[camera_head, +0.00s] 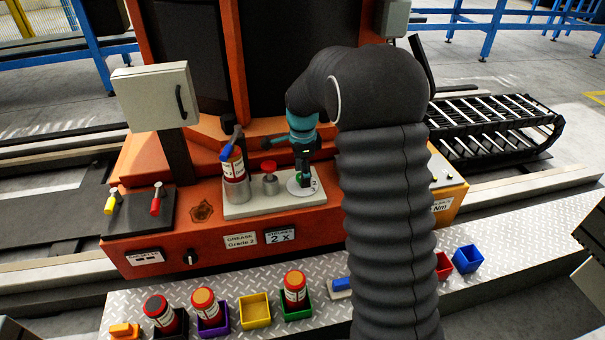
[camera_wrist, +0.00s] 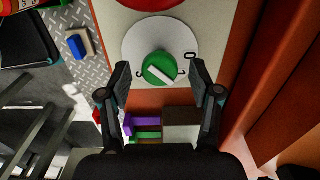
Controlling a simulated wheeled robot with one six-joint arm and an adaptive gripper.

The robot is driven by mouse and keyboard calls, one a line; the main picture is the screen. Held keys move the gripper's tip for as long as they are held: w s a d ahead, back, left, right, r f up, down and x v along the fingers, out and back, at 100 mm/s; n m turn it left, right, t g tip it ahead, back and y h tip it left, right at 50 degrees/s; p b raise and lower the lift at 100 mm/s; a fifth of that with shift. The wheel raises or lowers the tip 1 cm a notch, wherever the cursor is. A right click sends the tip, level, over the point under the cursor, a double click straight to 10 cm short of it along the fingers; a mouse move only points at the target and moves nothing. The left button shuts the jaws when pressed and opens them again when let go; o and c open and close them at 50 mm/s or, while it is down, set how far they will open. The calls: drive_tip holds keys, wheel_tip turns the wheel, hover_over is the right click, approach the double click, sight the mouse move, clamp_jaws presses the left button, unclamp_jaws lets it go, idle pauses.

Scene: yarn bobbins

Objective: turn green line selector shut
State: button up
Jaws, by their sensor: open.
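The green line selector (camera_wrist: 159,68) is a round green knob with a white bar, on a white dial plate (camera_wrist: 150,35). A "0" mark stands at the dial's right; other marks near the lower edge are hard to read. My gripper (camera_wrist: 160,72) is open, with one finger on each side of the knob and gaps showing. In the head view my gripper (camera_head: 303,158) points down over the dial (camera_head: 303,189), and only a bit of green shows beneath it.
On the same pale plate (camera_head: 245,209) stand a red-topped knob (camera_head: 269,167) and a red cartridge (camera_head: 234,167) in a metal holder, left of my gripper. Red and yellow levers (camera_head: 155,203) are further left. Colored bins and cartridges line the front metal ledge (camera_head: 330,315).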

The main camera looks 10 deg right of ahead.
drive_tip(key=shift+f, duration=0.15)
drive_tip(key=shift+c, duration=0.2)
drive_tip(key=c, duration=1.1)
